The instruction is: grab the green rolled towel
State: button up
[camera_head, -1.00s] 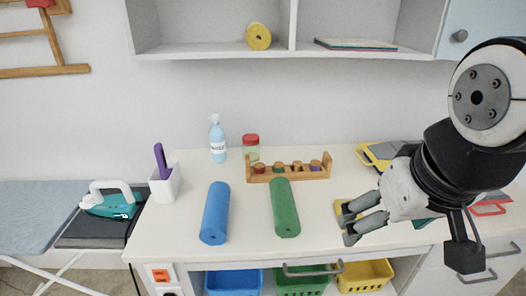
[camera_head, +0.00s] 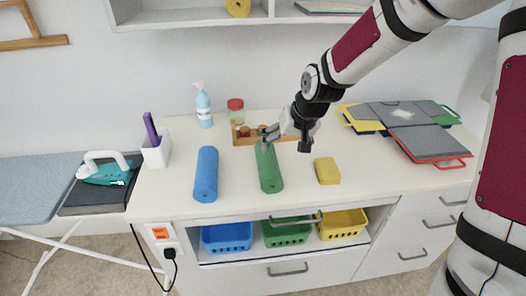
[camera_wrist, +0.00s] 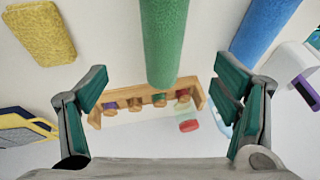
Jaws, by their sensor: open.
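The green rolled towel (camera_head: 269,170) lies on the white counter, to the right of a blue rolled towel (camera_head: 206,174). My gripper (camera_head: 268,140) is at the far end of the green towel, above the counter. In the wrist view, the green towel (camera_wrist: 163,40) reaches down from the top edge between my two open, empty fingers (camera_wrist: 162,92). I cannot tell whether either finger touches it. The blue towel (camera_wrist: 262,30) shows at the upper right of the wrist view.
A wooden rack (camera_head: 245,139) with small jars stands just behind the green towel. A yellow sponge-like block (camera_head: 327,171) lies to its right. Flat boards (camera_head: 402,115) lie at the right. Baskets fill the open drawer below.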

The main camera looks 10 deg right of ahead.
aim_at(271, 163)
jog(key=x, duration=0.9)
jog(key=shift+w+a+r+b, duration=0.1)
jog(key=shift+w+a+b, duration=0.1)
jog(key=shift+b, duration=0.2)
jog(key=x, duration=0.4)
jog(key=shift+s+a, duration=0.2)
jog(key=shift+a, duration=0.05)
jog(key=shift+x, duration=0.85)
jog(key=shift+d, duration=0.1)
jog(key=shift+c, duration=0.6)
jog(key=c, duration=1.3)
